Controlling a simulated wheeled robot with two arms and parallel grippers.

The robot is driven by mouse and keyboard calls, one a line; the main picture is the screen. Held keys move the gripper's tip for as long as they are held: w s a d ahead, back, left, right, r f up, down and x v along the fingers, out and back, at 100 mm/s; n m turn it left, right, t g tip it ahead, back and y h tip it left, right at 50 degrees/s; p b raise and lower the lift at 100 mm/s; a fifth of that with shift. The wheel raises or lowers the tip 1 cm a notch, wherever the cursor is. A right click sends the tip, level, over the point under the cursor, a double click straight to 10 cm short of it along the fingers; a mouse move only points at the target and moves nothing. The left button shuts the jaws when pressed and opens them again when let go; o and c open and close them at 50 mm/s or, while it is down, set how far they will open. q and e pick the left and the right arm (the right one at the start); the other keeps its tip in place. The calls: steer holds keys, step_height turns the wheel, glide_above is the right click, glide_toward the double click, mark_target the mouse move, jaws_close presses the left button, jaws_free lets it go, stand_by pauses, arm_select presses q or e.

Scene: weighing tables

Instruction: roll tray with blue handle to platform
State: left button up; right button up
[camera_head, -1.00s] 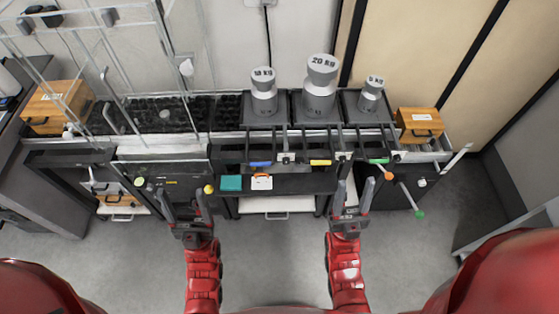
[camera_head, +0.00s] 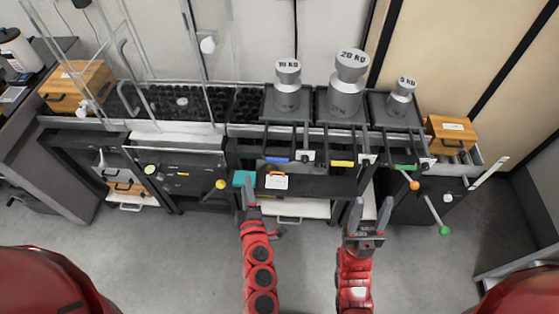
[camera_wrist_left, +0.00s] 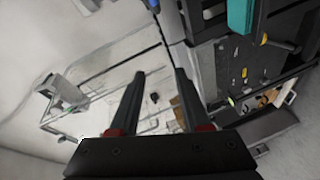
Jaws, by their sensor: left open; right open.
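The tray with the blue handle (camera_head: 269,112) is dark and sits on the table's back part, bearing the grey 10 kg weight (camera_head: 288,90). Its blue handle (camera_head: 277,159) sticks out at the front edge. Left of it is a black studded roller surface (camera_head: 243,102), partly behind a clear frame; I cannot tell for sure whether it is the platform. My left gripper (camera_head: 250,185) is open, seen nearly edge-on, below and left of the blue handle, apart from it in the picture. In the left wrist view its fingers (camera_wrist_left: 160,75) are spread and empty. My right gripper (camera_head: 371,208) is open and empty in front of the table.
Trays with a yellow handle (camera_head: 342,163) and a green handle (camera_head: 404,167) bear the 20 kg (camera_head: 345,85) and 5 kg (camera_head: 401,98) weights. Rods (camera_head: 432,209) stick out at right.

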mark_target(278, 159)
arm_select(q)
steer(key=d+f+h, duration=0.2)
steer(key=d+h, duration=0.2)
steer(key=d, duration=0.4)
steer(key=shift+n, duration=0.3)
steer(key=shift+w+d+f+b, duration=0.15)
steer(key=shift+w+f, duration=0.35)
steer(key=shift+w, duration=2.35)
steer(key=shift+w+f+b, duration=0.2)
steer(key=shift+w+f, duration=0.3)
steer(key=shift+w, duration=2.3)
steer(key=shift+w+d+f+b, duration=0.15)
steer(key=shift+w+f, duration=0.35)
steer(key=shift+w, duration=2.35)
steer(key=shift+c, duration=0.4)
jaws_close()
